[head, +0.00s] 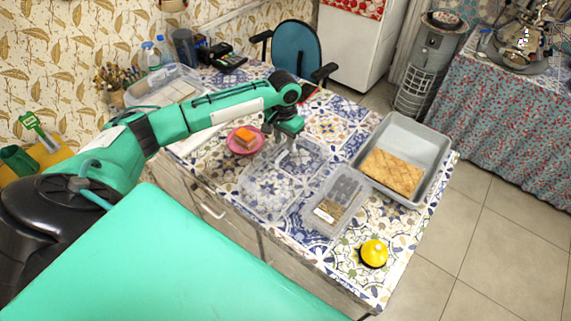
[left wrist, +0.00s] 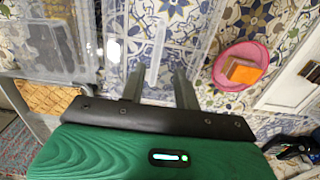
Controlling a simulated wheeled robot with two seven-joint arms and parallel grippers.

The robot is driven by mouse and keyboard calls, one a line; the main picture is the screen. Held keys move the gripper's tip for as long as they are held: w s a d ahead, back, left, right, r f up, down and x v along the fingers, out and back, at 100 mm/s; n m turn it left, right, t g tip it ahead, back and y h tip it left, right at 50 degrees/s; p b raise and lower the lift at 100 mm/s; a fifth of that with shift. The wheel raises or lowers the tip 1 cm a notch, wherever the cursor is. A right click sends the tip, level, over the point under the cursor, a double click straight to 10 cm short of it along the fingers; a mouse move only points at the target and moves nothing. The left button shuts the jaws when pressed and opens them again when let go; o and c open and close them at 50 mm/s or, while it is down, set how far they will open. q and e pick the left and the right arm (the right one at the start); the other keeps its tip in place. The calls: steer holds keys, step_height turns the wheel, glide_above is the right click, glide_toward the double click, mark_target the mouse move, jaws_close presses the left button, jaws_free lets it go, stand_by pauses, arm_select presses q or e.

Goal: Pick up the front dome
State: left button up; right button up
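Clear see-through covers lie on the patterned table; one clear cover (head: 262,196) shows faintly in front of my left gripper (head: 288,152). Their edges are hard to make out, and I cannot tell for sure which is the front dome. In the left wrist view a clear upright bar, perhaps a handle (left wrist: 158,52), stands in line with the gap of my left gripper (left wrist: 156,78). The fingers are apart, and I see no grip on it. A small yellow dome-shaped thing (head: 374,252) on a dark base sits at the table's near right corner. My right gripper is not in view.
A pink plate (head: 234,148) with an orange block (head: 244,138) is left of the gripper. A clear container (head: 336,202) and a grey tray (head: 444,152) with a brown slab (head: 392,172) are to the right. Boxes and bottles crowd the back left.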

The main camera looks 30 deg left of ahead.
mark_target(286, 152)
arm_select(q)
steer(key=shift+d+f+p, duration=0.1)
steer(key=shift+f+p, duration=0.25)
steer(key=shift+f, duration=0.15)
steer(key=f, duration=0.1)
steer(key=f+p, duration=0.1)
steer(key=f, duration=0.1)
steer(key=shift+d+f+p, duration=0.2)
steer(key=shift+f+p, duration=0.1)
steer(key=shift+f, duration=0.55)
jaws_close()
